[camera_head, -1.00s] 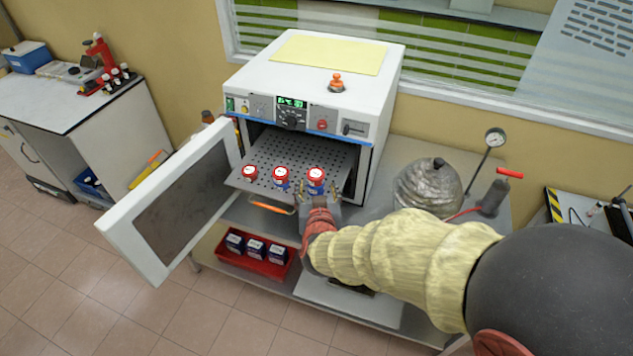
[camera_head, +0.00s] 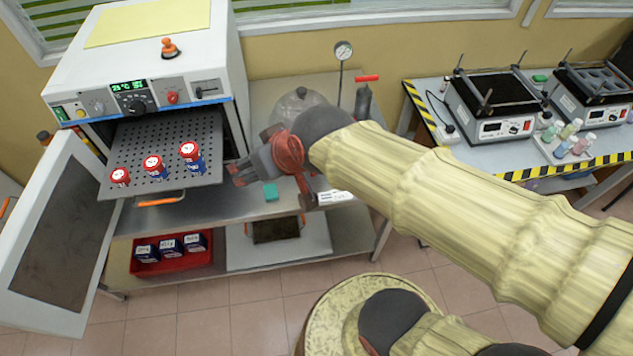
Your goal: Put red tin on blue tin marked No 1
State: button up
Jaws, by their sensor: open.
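A small red tin with a white top (camera_head: 120,177) is on the left of the pulled-out perforated shelf (camera_head: 135,145) of the white oven. Beside it stands a red-topped tin with blue below (camera_head: 154,168), and further right a taller red-topped one with a blue lower part (camera_head: 191,160). I cannot tell whether each is one tin or a stack, and their marks are too small to read. My gripper (camera_head: 236,174) is open and empty, just right of the shelf and apart from the tins. Part of it is hidden by my wrist.
The oven door (camera_head: 45,270) hangs open at left. A red tray (camera_head: 148,268) with blue-and-white containers sits on the lower shelf. A small green block (camera_head: 270,192) shows beside my gripper. A gauge (camera_head: 343,50) and glass dome stand behind my arm. Hotplates (camera_head: 495,105) stand at right.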

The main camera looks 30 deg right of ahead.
jog(key=s+d+m+g+h, duration=0.1)
jog(key=s+d+g+h, duration=0.1)
jog(key=s+d, duration=0.5)
jog(key=s, duration=0.3)
jog(key=shift+s+d+r, duration=0.2)
jog(key=shift+s, duration=0.05)
notch_tip(320, 180, down, 9)
jog(key=b, duration=0.9)
jog(key=shift+f, duration=0.15)
